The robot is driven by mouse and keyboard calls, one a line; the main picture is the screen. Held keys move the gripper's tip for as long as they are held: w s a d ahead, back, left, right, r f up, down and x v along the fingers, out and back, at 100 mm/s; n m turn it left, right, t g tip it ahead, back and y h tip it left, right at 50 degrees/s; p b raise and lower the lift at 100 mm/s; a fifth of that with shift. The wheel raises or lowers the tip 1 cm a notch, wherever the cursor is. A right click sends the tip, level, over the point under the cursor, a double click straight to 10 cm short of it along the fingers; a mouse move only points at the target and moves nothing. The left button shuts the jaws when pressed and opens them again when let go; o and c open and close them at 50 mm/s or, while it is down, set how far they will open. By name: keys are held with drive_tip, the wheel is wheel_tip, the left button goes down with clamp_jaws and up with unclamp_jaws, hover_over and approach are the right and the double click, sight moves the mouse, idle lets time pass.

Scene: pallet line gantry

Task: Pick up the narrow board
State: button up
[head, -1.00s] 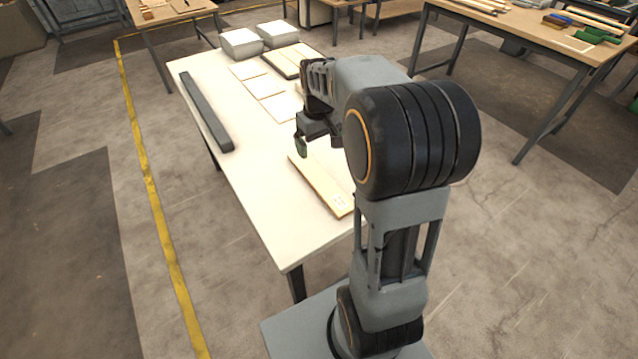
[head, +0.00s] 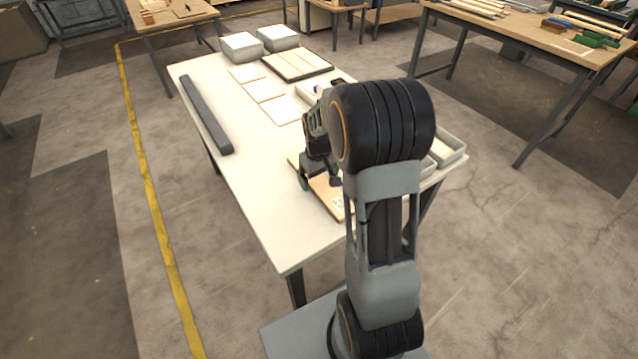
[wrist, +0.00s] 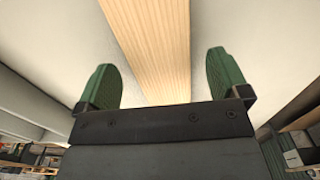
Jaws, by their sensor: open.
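The narrow board (head: 326,194) is a light wooden plank lying flat on the near part of the white table, partly hidden behind my arm in the head view. In the wrist view the board (wrist: 152,45) runs up the middle of the picture between two green fingers. My gripper (wrist: 160,78) is open, with a finger on each side of the board and a gap visible on both sides. In the head view my gripper (head: 318,184) is low over the board, pointing down. Whether the fingertips touch the table cannot be told.
A long dark grey bar (head: 206,112) lies along the table's left edge. Pale flat pieces (head: 264,90) and a framed tray of boards (head: 297,64) lie farther back. Two white boxes (head: 240,45) stand at the far end. A grey bin (head: 446,150) sits at the right edge.

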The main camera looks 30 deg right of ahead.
drive_tip(key=shift+f, duration=0.7)
drive_tip(key=c, duration=1.1)
